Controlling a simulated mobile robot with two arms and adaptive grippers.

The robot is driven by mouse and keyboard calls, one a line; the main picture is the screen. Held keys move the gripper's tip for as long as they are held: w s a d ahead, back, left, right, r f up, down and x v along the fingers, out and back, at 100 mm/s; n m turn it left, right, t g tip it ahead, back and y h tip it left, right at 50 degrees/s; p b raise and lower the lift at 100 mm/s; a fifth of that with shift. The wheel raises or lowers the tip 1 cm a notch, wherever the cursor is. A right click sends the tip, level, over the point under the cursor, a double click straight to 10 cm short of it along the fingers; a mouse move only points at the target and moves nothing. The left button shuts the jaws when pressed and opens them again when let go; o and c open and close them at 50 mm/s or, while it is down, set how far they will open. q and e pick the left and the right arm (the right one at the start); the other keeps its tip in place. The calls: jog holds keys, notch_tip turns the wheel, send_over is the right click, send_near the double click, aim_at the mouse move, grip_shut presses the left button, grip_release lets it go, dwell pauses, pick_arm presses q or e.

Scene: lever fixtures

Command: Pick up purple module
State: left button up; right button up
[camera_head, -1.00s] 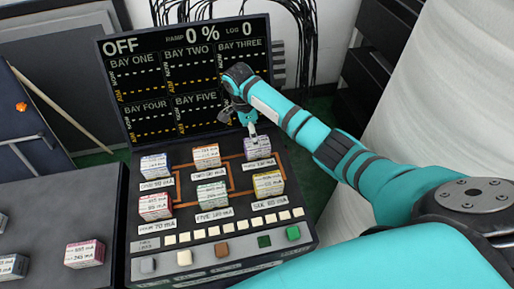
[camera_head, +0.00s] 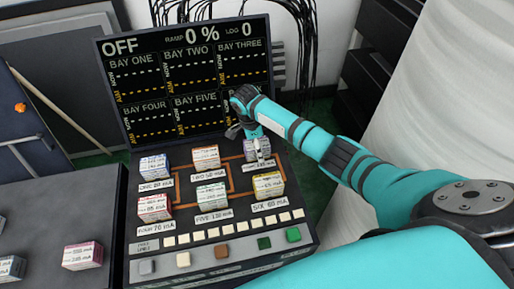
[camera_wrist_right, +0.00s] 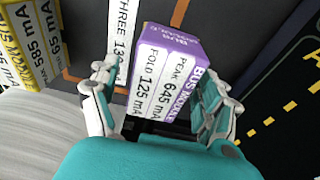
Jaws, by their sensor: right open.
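The purple module (camera_wrist_right: 168,75) is a box with a purple top and white label faces in the right wrist view. It stands in the bay labelled three. My right gripper (camera_wrist_right: 160,108) is open, with one finger on each side of the module; I cannot tell whether they touch it. In the head view the right gripper (camera_head: 254,146) comes down over the purple module (camera_head: 258,154) and partly hides it. My left gripper is not in view.
A yellow module (camera_head: 268,185) stands just in front. Several other modules, such as the white-and-orange one (camera_head: 206,157), fill the console (camera_head: 190,215). The display screen (camera_head: 190,75) rises close behind. A pink module (camera_head: 83,255) is on the left surface.

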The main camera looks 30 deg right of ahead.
jog(key=shift+f+p, duration=0.25)
jog(key=shift+p, duration=0.05)
jog(key=shift+c, duration=0.3)
